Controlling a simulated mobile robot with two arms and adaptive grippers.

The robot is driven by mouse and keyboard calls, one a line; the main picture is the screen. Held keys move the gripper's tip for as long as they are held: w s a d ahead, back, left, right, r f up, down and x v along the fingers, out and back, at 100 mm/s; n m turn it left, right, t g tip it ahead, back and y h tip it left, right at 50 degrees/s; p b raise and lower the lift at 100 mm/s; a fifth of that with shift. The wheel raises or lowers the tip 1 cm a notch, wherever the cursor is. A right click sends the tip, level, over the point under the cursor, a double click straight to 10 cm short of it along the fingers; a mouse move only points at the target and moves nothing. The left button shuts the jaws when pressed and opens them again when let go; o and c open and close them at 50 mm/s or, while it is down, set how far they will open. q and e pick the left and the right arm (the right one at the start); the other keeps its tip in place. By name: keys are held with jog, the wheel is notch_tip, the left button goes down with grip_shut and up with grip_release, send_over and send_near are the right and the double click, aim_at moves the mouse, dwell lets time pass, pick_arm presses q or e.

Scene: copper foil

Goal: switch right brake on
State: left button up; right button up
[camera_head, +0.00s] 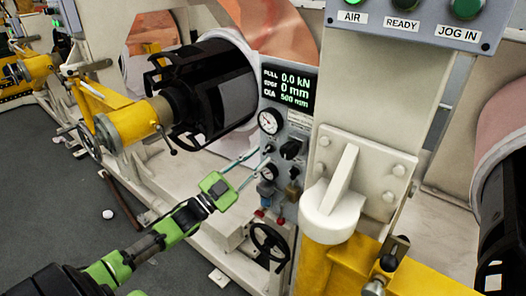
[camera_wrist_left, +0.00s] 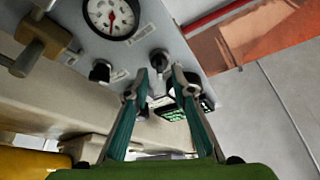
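The grey control panel (camera_head: 300,125) carries gauges, small black knobs and a larger black knob (camera_head: 291,148). My left gripper (camera_head: 262,158) reaches in from the lower left with its two teal fingers apart, near the panel's left side. In the left wrist view, the open fingertips (camera_wrist_left: 160,74) are on either side of a small dark switch knob (camera_wrist_left: 158,60); I cannot tell whether they touch it. A second black knob (camera_wrist_left: 100,71) sits beside it, under a gauge (camera_wrist_left: 112,16). The labels are too small to read, so I cannot tell which switch is the right brake. My right gripper is not in view.
A lit display (camera_head: 288,88) tops the panel. A handwheel (camera_head: 270,243) is below it. A black roller (camera_head: 215,90) on a yellow shaft stands left, and a white cylinder with a lever (camera_head: 333,205) stands right. Grey floor is open at lower left.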

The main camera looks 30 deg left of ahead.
aim_at(268, 150)
pick_arm(q)
jog(key=shift+x, duration=1.3)
grip_shut()
jog(key=shift+n, duration=0.3)
jog(key=n+y+p, duration=0.1)
jog(key=n+y, duration=0.1)
jog(key=n, duration=0.2)
jog(key=n+t+y+p, duration=0.1)
jog(key=n+y, duration=0.1)
jog(key=n, duration=0.1)
jog(key=shift+d+n, duration=0.1)
jog(key=shift+n, duration=0.3)
jog(key=n+y+p, duration=0.1)
jog(key=n, duration=0.1)
jog(key=n+y+p, duration=0.1)
jog(key=n, duration=0.2)
jog(key=shift+y, duration=0.4)
jog(key=shift+n+y+p, duration=0.7)
jog(key=shift+n+y, duration=0.2)
jog(key=shift+n, duration=0.9)
jog(key=shift+f+n, duration=0.1)
jog(key=shift+n, duration=0.3)
